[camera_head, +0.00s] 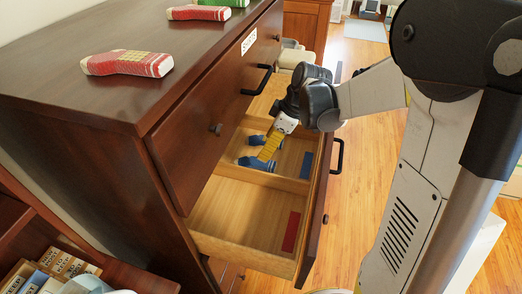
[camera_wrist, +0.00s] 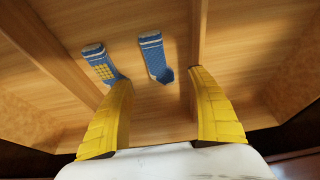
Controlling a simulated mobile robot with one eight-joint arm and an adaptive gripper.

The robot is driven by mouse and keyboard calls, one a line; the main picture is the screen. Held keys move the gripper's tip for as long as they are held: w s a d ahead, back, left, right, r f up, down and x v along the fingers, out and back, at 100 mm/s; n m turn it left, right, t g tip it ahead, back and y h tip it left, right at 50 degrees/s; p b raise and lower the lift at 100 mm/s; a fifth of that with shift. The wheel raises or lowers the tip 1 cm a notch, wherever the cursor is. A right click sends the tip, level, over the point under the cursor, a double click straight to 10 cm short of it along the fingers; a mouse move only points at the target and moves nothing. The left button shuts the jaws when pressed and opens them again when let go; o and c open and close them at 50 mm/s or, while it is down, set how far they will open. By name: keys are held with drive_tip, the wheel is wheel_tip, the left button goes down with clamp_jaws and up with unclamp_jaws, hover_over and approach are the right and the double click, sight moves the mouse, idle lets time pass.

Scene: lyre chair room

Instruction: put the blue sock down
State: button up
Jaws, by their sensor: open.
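Two blue socks lie in the middle compartment of the open drawer (camera_head: 228,214). In the wrist view one sock (camera_wrist: 101,63) has a yellow grid pattern and lies at the left, partly behind a finger. The other sock (camera_wrist: 154,55), blue with pale stripes, lies between the fingertips' directions, on the wooden floor. In the head view the socks show as blue patches (camera_head: 250,162) beside my gripper (camera_head: 266,153). My gripper (camera_wrist: 160,80) is open, its yellow fingers apart with nothing between them, pointing down into the compartment. Which sock is meant I cannot tell.
A blue strip (camera_head: 306,165) lies in the socks' compartment and a red strip (camera_head: 291,231) in the nearer, otherwise empty one. Wooden dividers (camera_head: 262,178) separate compartments.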

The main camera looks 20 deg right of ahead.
drive_tip(key=s+a+r+m+t+h, duration=0.1)
drive_tip(key=s+r+m+t+h, duration=0.1)
drive_tip(key=s+r+m, duration=0.3)
drive_tip(key=s+a+r+m+t+h, duration=0.1)
drive_tip(key=s+r+m, duration=0.4)
drive_tip(key=s, duration=0.8)
drive_tip(key=shift+a+r+m+t+h, duration=0.25)
drive_tip(key=shift+a+m+t+h, duration=0.2)
drive_tip(key=shift+t, duration=0.25)
